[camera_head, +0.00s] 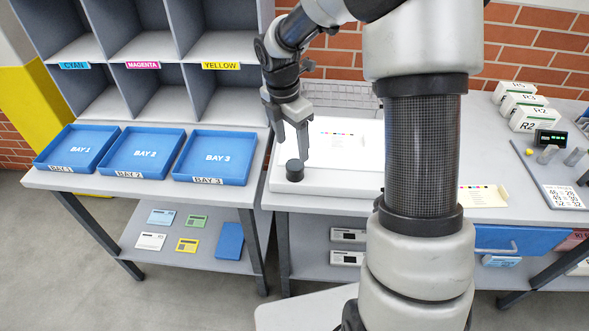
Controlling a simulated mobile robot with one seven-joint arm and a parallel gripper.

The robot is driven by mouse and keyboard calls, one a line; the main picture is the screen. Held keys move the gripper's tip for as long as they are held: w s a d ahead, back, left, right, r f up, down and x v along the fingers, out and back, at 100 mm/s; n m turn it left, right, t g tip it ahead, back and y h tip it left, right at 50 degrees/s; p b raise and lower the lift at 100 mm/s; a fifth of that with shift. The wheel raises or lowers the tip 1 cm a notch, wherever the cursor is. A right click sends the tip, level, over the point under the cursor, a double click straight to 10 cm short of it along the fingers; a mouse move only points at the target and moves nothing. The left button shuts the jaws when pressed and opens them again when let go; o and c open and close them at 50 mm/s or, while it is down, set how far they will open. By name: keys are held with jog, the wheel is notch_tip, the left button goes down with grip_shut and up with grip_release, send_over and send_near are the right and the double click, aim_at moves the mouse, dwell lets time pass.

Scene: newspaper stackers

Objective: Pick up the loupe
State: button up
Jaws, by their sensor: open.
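The loupe is most likely the small black cylinder (294,170) standing upright on the left end of the white light panel (340,185). My gripper (292,152) points down directly above and around it in the picture. One finger shows to the right of the cylinder and reaches down near its top. The jaws are open. I cannot tell whether a finger touches the cylinder.
Blue trays marked BAY 1 (78,149), BAY 2 (142,153) and BAY 3 (216,157) sit on the left table below grey shelves. White boxes (522,108) and small metal cylinders (547,154) stand on the right table. My arm hides the middle of that table.

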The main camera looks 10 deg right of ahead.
aim_at(295, 164)
jog(key=f, duration=0.6)
jog(key=d+f, duration=0.1)
jog(key=f, duration=0.2)
jog(key=shift+w, duration=0.1)
jog(key=shift+c, duration=0.2)
jog(key=c, duration=1.1)
